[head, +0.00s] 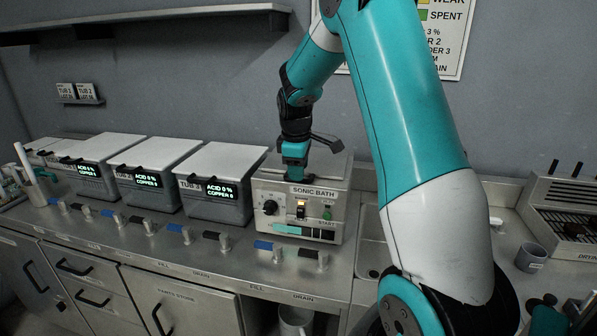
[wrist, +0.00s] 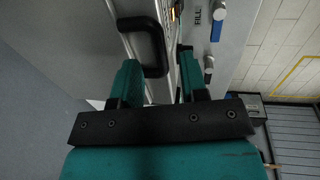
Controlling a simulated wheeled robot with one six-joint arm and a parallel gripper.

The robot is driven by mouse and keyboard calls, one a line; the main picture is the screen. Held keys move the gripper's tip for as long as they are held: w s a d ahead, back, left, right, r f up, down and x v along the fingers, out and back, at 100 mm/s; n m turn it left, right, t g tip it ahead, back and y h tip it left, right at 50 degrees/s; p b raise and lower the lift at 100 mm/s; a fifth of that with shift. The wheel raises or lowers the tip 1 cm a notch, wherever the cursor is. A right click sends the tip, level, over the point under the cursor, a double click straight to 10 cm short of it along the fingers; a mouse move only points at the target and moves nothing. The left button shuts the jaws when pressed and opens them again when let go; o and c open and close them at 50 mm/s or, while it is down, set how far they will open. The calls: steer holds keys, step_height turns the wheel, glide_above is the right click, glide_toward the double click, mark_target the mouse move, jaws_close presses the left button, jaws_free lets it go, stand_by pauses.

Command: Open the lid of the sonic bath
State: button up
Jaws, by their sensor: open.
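The sonic bath (head: 345,205) is a pale metal box with a labelled control panel, standing on the counter to the right of the tubs. Its grey lid (head: 332,167) looks shut, though my arm hides part of it. My gripper (head: 293,175) points down at the front edge of the lid. In the wrist view, my gripper's two teal fingers (wrist: 158,66) are apart. A black loop handle (wrist: 152,28) reaches into the gap between the fingertips, nearer the left finger. I cannot tell whether a finger touches it. In the head view my gripper hides this handle.
Several lidded tubs (head: 212,205) stand in a row to the left. Taps with blue and black levers (head: 268,247) line the counter's front. A sink (head: 372,262) is just right of the bath. A grey mug (head: 531,258) stands further right. A shelf (head: 150,16) hangs above.

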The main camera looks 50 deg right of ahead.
steer(key=shift+w+d+f, duration=0.1)
steer(key=shift+d+f, duration=0.1)
steer(key=shift+f, duration=1)
